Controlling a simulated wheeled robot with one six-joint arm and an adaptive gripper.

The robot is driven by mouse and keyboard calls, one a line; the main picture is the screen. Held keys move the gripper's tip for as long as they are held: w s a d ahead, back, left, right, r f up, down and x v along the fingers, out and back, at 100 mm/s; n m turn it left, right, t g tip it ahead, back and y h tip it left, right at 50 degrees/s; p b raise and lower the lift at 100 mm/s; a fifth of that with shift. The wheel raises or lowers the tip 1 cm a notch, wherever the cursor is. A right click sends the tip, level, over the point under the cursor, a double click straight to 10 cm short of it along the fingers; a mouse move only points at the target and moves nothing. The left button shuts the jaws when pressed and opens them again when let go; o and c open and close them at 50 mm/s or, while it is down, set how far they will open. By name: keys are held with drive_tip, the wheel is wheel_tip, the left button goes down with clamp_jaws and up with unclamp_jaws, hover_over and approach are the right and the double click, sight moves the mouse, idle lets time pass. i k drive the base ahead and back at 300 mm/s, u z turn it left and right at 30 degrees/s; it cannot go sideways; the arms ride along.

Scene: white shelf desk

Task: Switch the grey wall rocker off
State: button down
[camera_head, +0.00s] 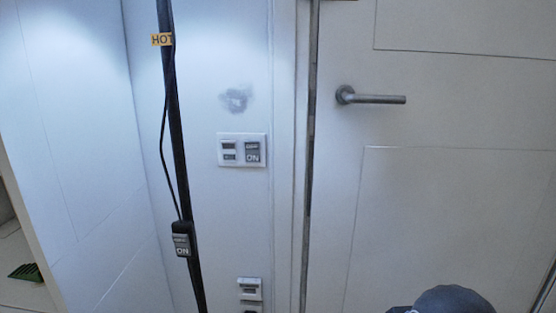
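The grey wall rocker (252,152) sits in the right half of a white wall plate (242,134), left of the door frame. It carries a white "ON" label on its lower part. My gripper's fingers are not in view. Only a dark rounded part, likely of my arm, shows at the bottom right edge, well below and right of the plate. Nothing covers the rocker.
A black cord switch (182,240), also marked "ON", hangs by a dark pole (178,130) with a "HOT" tag (162,40). Another wall plate (250,285) is lower down. A door (450,70) with a lever handle (380,99) is right. A dark smudge (236,99) marks the wall.

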sight(252, 148)
drive_tip(key=k, duration=0.5)
drive_tip(key=z, duration=1.3)
drive_tip(key=i, duration=0.85)
drive_tip(key=u, duration=1.85)
